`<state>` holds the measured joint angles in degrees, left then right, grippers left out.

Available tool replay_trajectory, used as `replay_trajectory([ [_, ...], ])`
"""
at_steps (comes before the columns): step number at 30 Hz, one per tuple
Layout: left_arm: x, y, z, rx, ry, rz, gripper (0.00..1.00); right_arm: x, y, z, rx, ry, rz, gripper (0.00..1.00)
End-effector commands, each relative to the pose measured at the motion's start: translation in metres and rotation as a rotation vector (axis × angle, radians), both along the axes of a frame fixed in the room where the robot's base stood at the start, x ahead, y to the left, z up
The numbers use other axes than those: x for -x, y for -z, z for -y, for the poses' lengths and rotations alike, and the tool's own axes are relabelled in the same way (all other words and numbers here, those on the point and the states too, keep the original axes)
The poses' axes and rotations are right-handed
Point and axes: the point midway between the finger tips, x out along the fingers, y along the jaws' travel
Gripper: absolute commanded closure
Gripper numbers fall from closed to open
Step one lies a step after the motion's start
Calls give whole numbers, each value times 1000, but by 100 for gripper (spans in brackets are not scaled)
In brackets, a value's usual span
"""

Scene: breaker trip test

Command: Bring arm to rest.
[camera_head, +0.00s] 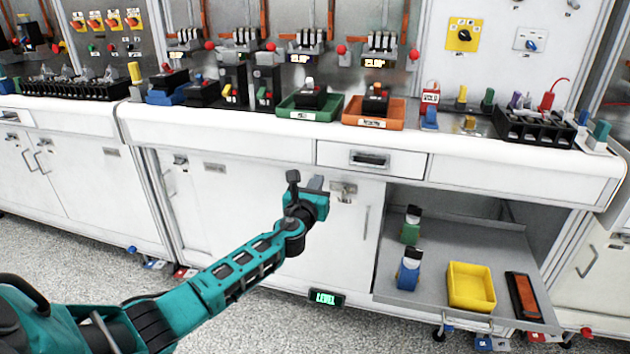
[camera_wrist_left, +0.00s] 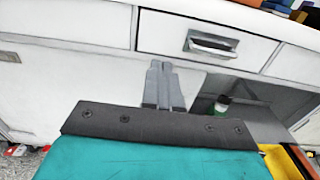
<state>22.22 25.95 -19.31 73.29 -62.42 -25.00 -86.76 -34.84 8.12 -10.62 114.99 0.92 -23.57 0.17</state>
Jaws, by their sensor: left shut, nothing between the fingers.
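My left arm (camera_head: 240,275) is teal and black and reaches in from the lower left in the head view. Its gripper (camera_head: 317,183) is in front of the white cabinet doors, below the bench top and the drawer (camera_head: 370,160). In the left wrist view the two grey fingers (camera_wrist_left: 162,85) are together with nothing between them. They point toward the cabinet front, just left of and below the drawer handle (camera_wrist_left: 212,43). My right gripper is not in either view.
The bench top holds a green tray (camera_head: 310,115), an orange tray (camera_head: 374,123) and several devices. At lower right, an open grey shelf (camera_head: 450,255) carries a yellow bin (camera_head: 471,286). A lit "LEVEL" display (camera_head: 326,298) is at the cabinet base. Speckled floor lies in front.

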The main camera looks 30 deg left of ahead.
Motion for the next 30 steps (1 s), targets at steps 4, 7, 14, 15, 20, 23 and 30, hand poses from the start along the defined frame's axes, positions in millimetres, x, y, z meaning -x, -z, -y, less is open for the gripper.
replay_trajectory([
  [4, 10, -1, 3, 1, 1, 0, 100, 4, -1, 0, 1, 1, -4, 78],
  [7, 13, 0, 4, 1, 0, -1, 100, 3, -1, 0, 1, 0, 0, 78],
  [14, 22, 13, 13, 96, 12, -9, 100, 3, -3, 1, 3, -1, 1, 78],
  [15, 29, 23, 19, 175, 19, -17, 100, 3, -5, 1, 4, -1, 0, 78],
  [20, 86, 80, 66, 748, 14, -62, 100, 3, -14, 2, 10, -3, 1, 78],
  [23, 136, 112, 99, 1199, -54, -88, 100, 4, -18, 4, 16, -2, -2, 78],
  [30, 255, 142, 162, 2202, -422, -65, 100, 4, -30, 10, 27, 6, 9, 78],
])
